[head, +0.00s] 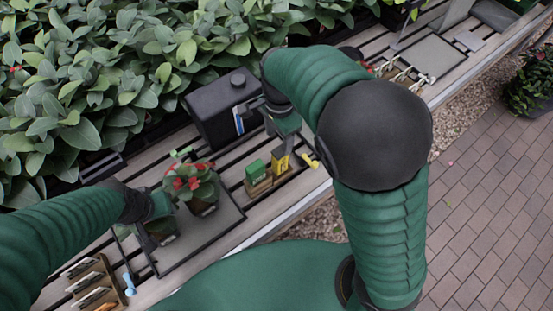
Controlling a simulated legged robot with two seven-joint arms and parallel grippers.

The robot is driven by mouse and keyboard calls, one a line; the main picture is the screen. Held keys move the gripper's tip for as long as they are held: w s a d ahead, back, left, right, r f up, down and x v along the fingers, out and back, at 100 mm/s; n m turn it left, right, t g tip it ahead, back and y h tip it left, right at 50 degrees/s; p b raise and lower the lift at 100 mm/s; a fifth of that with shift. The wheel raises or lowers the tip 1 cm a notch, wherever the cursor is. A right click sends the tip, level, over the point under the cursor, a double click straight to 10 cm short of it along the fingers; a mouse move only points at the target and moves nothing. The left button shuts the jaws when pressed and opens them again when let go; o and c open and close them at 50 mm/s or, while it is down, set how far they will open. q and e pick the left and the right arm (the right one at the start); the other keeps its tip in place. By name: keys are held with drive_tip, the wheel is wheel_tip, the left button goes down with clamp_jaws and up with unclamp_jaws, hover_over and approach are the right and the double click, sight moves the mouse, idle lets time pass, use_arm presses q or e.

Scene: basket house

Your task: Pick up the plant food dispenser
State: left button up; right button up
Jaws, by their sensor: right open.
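A small wooden holder (262,187) on the slatted bench carries a green box (256,172) and a yellow item (281,163). I cannot tell for certain which of them is the plant food dispenser. My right gripper (287,143) is open, pointing down just above and behind the yellow item, beside the black container. Its fingertips are small and partly hidden. My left gripper (160,205) is at the left, close to a potted plant with red flowers (191,182). Its fingers are too unclear to judge, and I cannot tell whether it touches the plant.
A black container (222,104) with a cap stands behind the holder. The potted plant stands on a dark tray (222,220). A wooden rack (95,284) with packets is at lower left. Dense leafy plants (110,70) line the back. Brick paving (490,190) lies at right.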

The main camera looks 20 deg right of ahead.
sight(280, 162)
drive_tip(key=f, duration=0.4)
drive_tip(key=d+f+b, duration=0.1)
drive_tip(key=f, duration=0.1)
drive_tip(key=shift+s+f, duration=0.25)
drive_tip(key=shift+s, duration=0.05)
drive_tip(key=f, duration=0.3)
drive_tip(key=f+b, duration=0.1)
drive_tip(key=shift+s+a+f, duration=0.15)
drive_tip(key=shift+s+a, duration=0.25)
use_arm(q)
drive_tip(key=shift+s+d+f, duration=0.1)
drive_tip(key=shift+s+f, duration=0.1)
drive_tip(key=shift+f, duration=0.4)
drive_tip(key=shift+s+d+f, duration=0.1)
drive_tip(key=shift+s+f, duration=0.05)
drive_tip(key=shift+f, duration=0.4)
use_arm(e)
drive_tip(key=shift+a+f, duration=0.2)
drive_tip(key=shift+f, duration=0.1)
use_arm(q)
drive_tip(key=shift+d, duration=0.1)
use_arm(e)
drive_tip(key=shift+d, duration=0.1)
drive_tip(key=shift+c, duration=0.5)
drive_tip(key=shift+d, duration=0.15)
drive_tip(key=c, duration=1)
clamp_jaws()
